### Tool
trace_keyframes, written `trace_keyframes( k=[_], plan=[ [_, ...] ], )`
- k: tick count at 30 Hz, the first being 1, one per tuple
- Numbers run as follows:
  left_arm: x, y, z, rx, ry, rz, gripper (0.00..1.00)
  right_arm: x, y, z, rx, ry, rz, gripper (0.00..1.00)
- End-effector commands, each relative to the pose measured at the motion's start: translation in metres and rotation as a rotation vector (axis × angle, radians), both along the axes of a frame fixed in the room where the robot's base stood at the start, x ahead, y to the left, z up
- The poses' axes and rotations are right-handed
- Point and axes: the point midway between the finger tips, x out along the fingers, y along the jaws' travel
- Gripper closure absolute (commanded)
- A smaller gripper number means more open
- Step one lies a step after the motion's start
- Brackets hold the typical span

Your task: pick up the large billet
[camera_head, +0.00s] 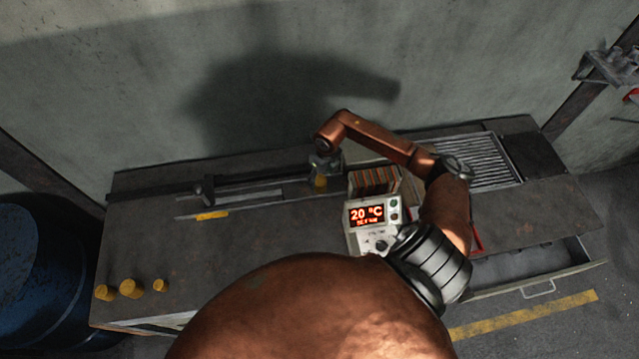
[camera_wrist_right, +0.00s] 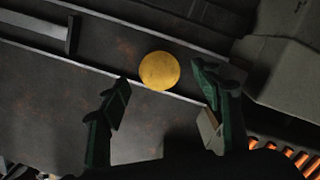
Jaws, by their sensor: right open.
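My right gripper (camera_head: 322,164) is over the back middle of the workbench, pointing down. A yellow billet (camera_head: 320,183) stands just under it. In the right wrist view this billet (camera_wrist_right: 159,71) shows as a round yellow end, just beyond the gap between my open green-edged fingers (camera_wrist_right: 164,96). No finger appears to touch it. Three more yellow billets, a left one (camera_head: 104,292), a middle one (camera_head: 131,288) and a smaller right one (camera_head: 160,285), stand at the bench's front left corner. I cannot tell for sure which billet is the large one. My left gripper is not in view.
On the bench (camera_head: 260,245) are a display box (camera_head: 367,215) reading 20 °C, a glowing striped heater (camera_head: 374,181), a rail fixture (camera_head: 245,190) and a ribbed grate (camera_head: 490,162). A drawer (camera_head: 530,270) is open at right. A blue barrel (camera_head: 45,270) stands left.

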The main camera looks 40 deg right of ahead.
Motion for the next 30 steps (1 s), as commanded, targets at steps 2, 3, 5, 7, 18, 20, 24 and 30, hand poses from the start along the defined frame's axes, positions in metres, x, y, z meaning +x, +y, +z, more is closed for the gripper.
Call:
trace_keyframes(
  k=[2,3,5,7,18,20,24,30],
  plan=[
    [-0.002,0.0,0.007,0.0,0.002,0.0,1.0,0.001,0.001,-0.007,0.003,0.003,-0.003,0.41],
    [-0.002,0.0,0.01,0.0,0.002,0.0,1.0,0.001,0.002,-0.013,0.004,0.003,-0.002,0.41],
    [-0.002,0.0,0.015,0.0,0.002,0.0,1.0,0.003,0.001,-0.022,0.004,0.003,-0.003,0.41],
    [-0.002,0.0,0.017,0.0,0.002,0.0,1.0,0.005,0.0,-0.033,0.003,0.002,-0.003,0.41],
    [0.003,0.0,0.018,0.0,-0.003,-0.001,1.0,0.006,0.0,-0.049,0.0,0.0,0.0,0.41],
    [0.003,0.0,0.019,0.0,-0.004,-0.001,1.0,0.006,0.0,-0.049,0.0,0.0,0.0,0.44],
    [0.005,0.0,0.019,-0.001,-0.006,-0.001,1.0,0.006,0.0,-0.049,0.0,0.0,0.0,0.54],
    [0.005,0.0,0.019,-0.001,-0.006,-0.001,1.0,0.006,0.0,-0.048,0.0,0.0,0.0,0.67]
  ],
)
